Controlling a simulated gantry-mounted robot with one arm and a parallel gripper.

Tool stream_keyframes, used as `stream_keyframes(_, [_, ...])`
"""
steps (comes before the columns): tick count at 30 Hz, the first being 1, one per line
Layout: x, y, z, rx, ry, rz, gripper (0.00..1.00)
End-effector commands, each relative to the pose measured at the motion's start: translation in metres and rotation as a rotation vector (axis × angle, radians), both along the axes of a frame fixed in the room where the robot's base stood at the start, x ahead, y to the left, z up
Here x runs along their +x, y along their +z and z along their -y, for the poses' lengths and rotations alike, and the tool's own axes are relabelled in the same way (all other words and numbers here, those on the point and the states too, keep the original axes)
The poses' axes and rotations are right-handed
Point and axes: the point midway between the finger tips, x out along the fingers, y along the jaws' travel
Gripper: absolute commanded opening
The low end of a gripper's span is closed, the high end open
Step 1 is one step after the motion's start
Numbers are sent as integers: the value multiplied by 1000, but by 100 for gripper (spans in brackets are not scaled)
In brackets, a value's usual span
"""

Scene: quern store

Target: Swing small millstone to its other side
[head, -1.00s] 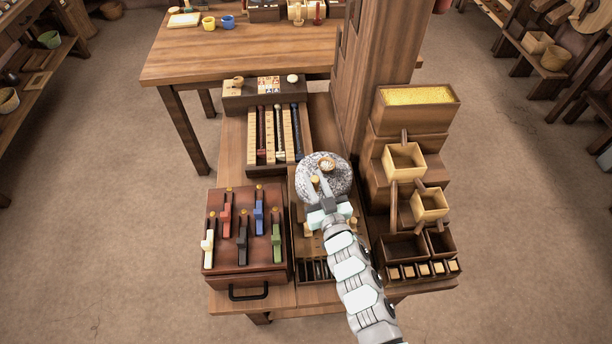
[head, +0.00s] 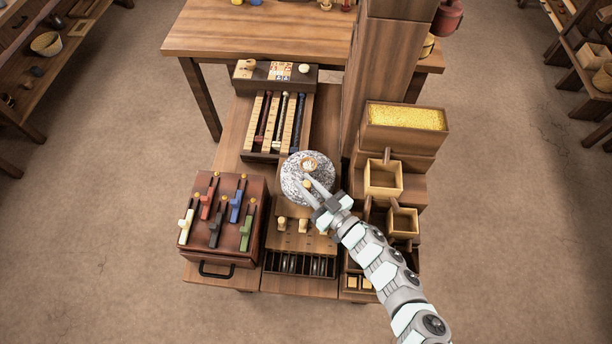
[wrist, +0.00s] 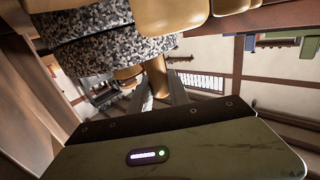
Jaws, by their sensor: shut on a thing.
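The small millstone (head: 294,190) is a round, speckled grey stone on the wooden bench, right of centre. A small light bowl-like eye (head: 309,163) shows on its top. A short wooden peg handle (head: 307,184) stands on the stone's near part. My gripper (head: 311,187) reaches in from the lower right and is shut on this peg. In the wrist view the speckled stone's edge (wrist: 105,40) fills the upper left, and the wooden peg (wrist: 157,76) stands between my fingers. The fingers hide part of the peg and of the stone's near right side.
A brown box with coloured sliders (head: 225,225) stands at the left. A rack with rods (head: 278,122) lies behind the stone. Stepped wooden boxes with a grain tray (head: 404,117) and a thick post (head: 378,85) stand close on the right. Wooden pegs (head: 304,225) stand in front.

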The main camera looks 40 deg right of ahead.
Motion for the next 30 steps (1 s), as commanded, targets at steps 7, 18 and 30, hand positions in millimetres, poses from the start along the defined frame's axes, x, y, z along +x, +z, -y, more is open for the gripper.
stream_keyframes(7, [-3, -2, 0, 1, 4, -3, 0])
stream_keyframes(18, [-3, -2, -1, 1, 5, -3, 33])
stream_keyframes(30, [-2, 0, -1, 1, 6, -1, 44])
